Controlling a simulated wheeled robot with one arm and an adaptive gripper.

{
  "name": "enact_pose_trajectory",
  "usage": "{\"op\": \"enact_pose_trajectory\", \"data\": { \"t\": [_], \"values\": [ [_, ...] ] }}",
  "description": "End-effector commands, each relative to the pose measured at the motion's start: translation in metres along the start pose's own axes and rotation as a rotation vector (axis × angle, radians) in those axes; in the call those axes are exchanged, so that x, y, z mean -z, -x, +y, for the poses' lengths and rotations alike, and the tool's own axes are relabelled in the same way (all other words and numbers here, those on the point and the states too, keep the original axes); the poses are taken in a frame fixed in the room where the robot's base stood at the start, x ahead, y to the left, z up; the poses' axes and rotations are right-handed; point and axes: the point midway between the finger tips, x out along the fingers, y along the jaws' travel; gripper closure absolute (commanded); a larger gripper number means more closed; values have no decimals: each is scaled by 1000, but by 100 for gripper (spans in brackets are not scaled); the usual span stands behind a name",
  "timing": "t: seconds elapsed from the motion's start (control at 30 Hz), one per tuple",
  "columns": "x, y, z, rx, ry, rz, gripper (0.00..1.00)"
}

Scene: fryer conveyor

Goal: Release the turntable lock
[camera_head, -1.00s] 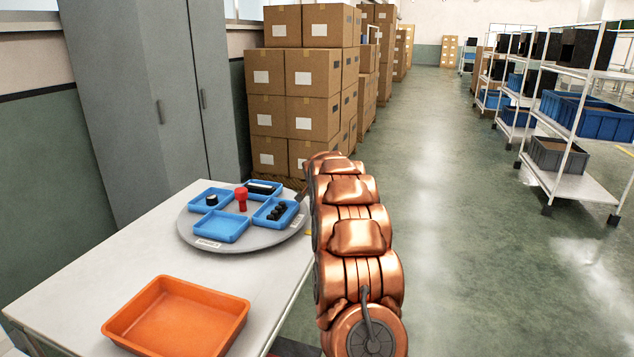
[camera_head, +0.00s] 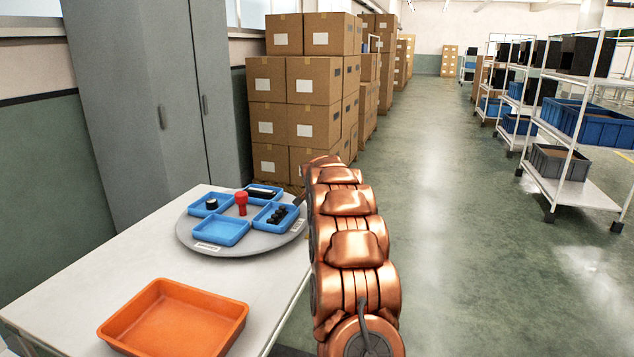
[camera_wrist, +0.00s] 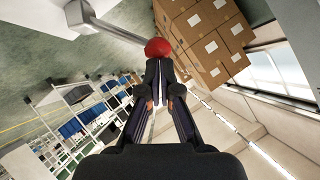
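The grey round turntable (camera_head: 190,232) stands on the white table in the head view, with blue trays and a red knob-like post (camera_head: 241,203) near its middle. My arm covers its right edge, so the gripper and any lock there are hidden. In the wrist view, my gripper (camera_wrist: 159,68) points up the picture. A red ball (camera_wrist: 158,50) sits right at its fingertips, close to the end of a grey bar (camera_wrist: 108,27). I cannot tell whether the fingers touch the ball or how far apart the tips are.
An orange tray (camera_head: 128,320) lies on the near part of the white table (camera_head: 75,287). Stacked cartons (camera_head: 315,90) stand behind the turntable, next to a grey cabinet (camera_head: 150,100). Shelves with bins (camera_head: 575,190) are at the right. The aisle floor between is clear.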

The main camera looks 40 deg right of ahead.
Motion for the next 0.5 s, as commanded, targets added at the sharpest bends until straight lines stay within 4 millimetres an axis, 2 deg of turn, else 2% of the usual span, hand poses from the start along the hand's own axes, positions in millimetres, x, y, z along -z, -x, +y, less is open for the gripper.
{"op": "enact_pose_trajectory", "data": {
  "t": [0.17,0.33,0.5],
  "values": [
    [10,8,-2,0,-2,1,100],
    [31,26,-4,0,-2,1,100],
    [28,43,-4,3,0,1,100]
  ]
}}
